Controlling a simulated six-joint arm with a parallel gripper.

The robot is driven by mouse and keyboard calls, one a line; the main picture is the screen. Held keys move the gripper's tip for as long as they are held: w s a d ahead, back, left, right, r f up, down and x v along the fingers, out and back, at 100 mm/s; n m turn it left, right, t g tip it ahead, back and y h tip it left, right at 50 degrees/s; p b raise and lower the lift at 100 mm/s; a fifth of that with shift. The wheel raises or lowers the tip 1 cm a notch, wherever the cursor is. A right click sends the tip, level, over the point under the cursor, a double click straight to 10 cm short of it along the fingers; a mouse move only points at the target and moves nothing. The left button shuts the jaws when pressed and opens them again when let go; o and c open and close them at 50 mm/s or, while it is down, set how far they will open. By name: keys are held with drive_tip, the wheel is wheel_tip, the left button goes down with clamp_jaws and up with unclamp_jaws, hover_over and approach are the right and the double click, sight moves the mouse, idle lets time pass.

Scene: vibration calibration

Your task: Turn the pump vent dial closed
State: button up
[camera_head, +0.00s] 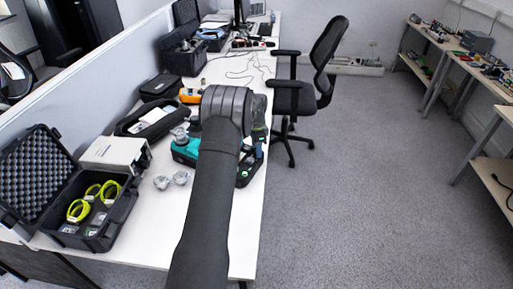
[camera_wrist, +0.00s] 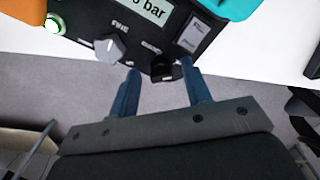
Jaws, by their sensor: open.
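The pump's black panel (camera_wrist: 135,15) crosses the top of the wrist view, with a display ending in "bar". A small black dial (camera_wrist: 163,68) sits at its near edge; its label is too small to read surely, so I cannot confirm it is the vent dial. A grey pointed knob (camera_wrist: 110,48) marked "FINE" is to its left. My gripper (camera_wrist: 160,67) is open, its blue fingers either side of the black dial in the picture; contact cannot be told.
A pale switch (camera_wrist: 191,36) and a green-lit button (camera_wrist: 55,24) are on the panel. On the desk (camera_head: 150,225), an open black case (camera_head: 115,215), a beige box (camera_head: 117,153) and small metal parts (camera_head: 171,180) stand left of my arm. An office chair (camera_head: 300,90) is beyond.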

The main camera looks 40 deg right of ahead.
drive_tip(key=shift+c, duration=0.4)
clamp_jaws()
drive_tip(key=shift+n, duration=0.3)
drive_tip(key=n, duration=0.3)
drive_tip(key=shift+s+n, duration=0.1)
drive_tip(key=shift+n, duration=0.2)
drive_tip(key=n, duration=0.4)
drive_tip(key=shift+s+n, duration=0.1)
drive_tip(key=shift+n, duration=0.2)
drive_tip(key=n, duration=0.4)
drive_tip(key=shift+n, duration=0.3)
drive_tip(key=shift+s+d+n, duration=0.1)
drive_tip(key=shift+n, duration=2.1)
